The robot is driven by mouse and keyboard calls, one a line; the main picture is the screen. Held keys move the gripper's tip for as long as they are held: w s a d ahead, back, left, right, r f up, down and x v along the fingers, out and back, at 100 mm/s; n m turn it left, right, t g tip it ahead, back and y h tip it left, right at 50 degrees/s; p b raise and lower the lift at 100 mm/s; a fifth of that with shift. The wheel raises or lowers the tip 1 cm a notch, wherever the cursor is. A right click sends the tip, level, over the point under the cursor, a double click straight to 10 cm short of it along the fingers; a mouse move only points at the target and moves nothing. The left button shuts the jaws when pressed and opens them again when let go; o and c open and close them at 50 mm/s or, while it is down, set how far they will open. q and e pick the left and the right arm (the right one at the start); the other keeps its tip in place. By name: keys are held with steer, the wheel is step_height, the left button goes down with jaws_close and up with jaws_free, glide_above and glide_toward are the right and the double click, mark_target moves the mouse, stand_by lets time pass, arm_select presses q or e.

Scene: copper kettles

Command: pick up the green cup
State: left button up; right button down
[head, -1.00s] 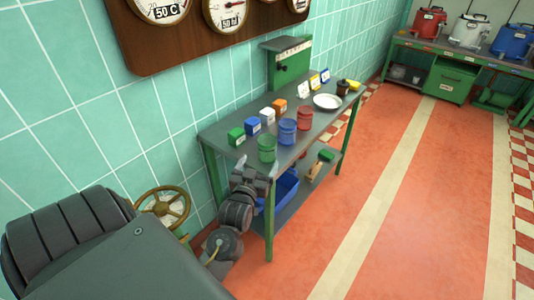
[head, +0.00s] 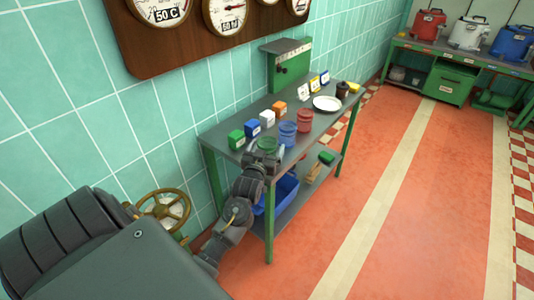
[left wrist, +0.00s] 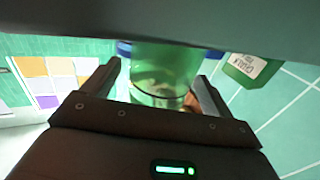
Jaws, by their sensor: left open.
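The green cup (head: 267,145) is a translucent cup near the close end of the grey table, partly hidden by my left gripper. My left gripper (head: 264,158) is at the cup, in front of it. In the left wrist view, the green cup (left wrist: 165,72) stands between the two open fingers of the left gripper (left wrist: 160,80), one finger on each side. I cannot tell whether either finger touches it. My right gripper is not in view.
A blue cup (head: 287,132) and a red cup (head: 304,120) stand beyond the green cup. A green box (head: 236,139), blue box (head: 252,128) and white box (head: 267,117) line the wall side. A white plate (head: 327,103) lies farther back. A blue bin (head: 285,190) sits below.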

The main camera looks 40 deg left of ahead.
arm_select(q)
steer(key=shift+w+a, duration=0.15)
steer(key=shift+w, duration=0.25)
steer(key=c, duration=1.1)
steer(key=shift+r, duration=0.15)
